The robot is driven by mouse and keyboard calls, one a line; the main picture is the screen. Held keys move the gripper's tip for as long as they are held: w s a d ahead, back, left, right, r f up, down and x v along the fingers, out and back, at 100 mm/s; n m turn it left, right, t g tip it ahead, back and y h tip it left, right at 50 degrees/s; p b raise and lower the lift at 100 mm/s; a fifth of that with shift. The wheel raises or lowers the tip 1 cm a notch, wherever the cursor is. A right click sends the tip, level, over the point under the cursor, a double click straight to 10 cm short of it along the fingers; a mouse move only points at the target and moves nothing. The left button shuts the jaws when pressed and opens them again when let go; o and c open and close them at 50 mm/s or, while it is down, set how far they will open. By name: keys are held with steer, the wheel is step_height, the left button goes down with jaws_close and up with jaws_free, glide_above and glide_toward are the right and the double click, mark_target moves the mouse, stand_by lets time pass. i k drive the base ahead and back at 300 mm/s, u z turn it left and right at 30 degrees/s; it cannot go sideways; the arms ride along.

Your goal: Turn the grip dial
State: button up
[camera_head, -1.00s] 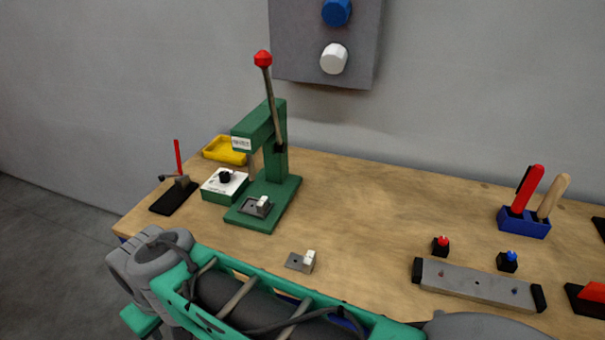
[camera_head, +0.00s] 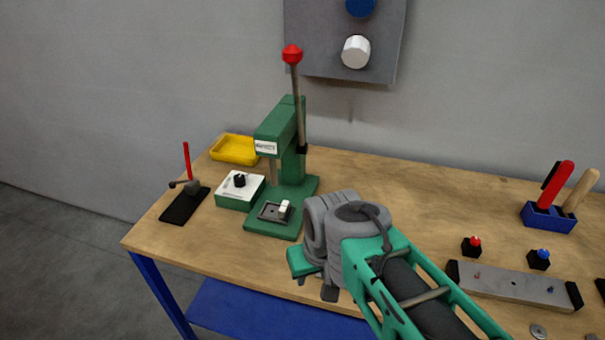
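A small green box with a white top (camera_head: 227,193) stands on the bench left of the green press. A black dial (camera_head: 239,180) sits on its top, with small marks beside it too small to read. My gripper (camera_head: 316,286) is at the end of my green and grey arm, near the bench's front edge. It is to the right of and nearer than the dial, and apart from it.
A black stand with a red lever (camera_head: 184,206) is at the left. A yellow tray (camera_head: 234,151) lies behind. A grey fixture plate (camera_head: 516,286) is at the right.

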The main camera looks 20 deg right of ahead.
mark_target(239, 180)
steer(key=u, duration=0.05)
steer(key=k, duration=1.15)
steer(key=u, duration=0.75)
steer(key=i, duration=1.35)
steer(key=z, duration=0.2)
